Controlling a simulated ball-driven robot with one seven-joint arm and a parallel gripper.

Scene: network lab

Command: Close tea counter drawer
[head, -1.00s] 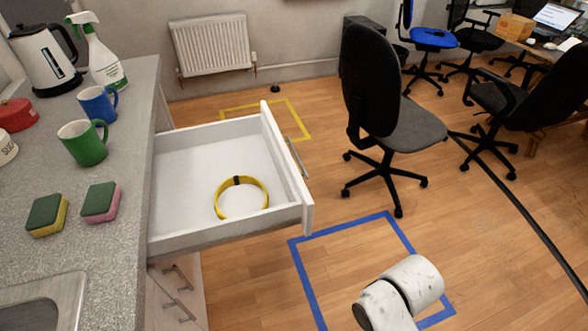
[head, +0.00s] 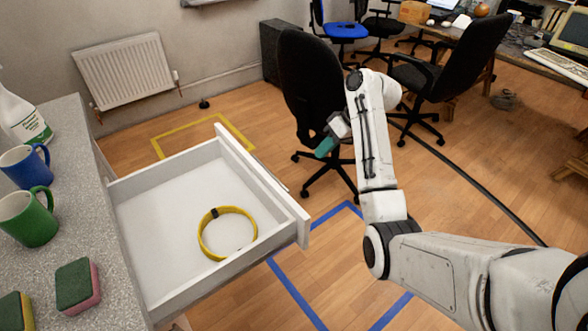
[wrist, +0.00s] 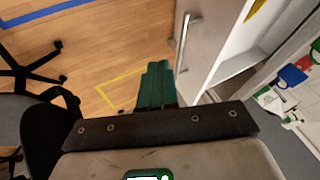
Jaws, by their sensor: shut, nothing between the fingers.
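The tea counter drawer (head: 170,185) is pulled out from the grey speckled counter (head: 70,160) in the head view. A yellow ring-shaped roll (head: 203,240) lies inside it. My gripper (head: 324,148) has teal fingers and is shut and empty. It is held to the right of the drawer's front panel, apart from it, in front of the black chair. In the wrist view the teal fingertips (wrist: 158,75) are together, left of the drawer front (wrist: 207,45) and its metal bar handle (wrist: 184,42).
A black office chair (head: 312,90) stands just behind my gripper. Mugs (head: 30,217), sponges (head: 76,285) and a spray bottle (head: 22,118) stand on the counter. Blue tape (head: 300,300) marks open floor in front of the drawer.

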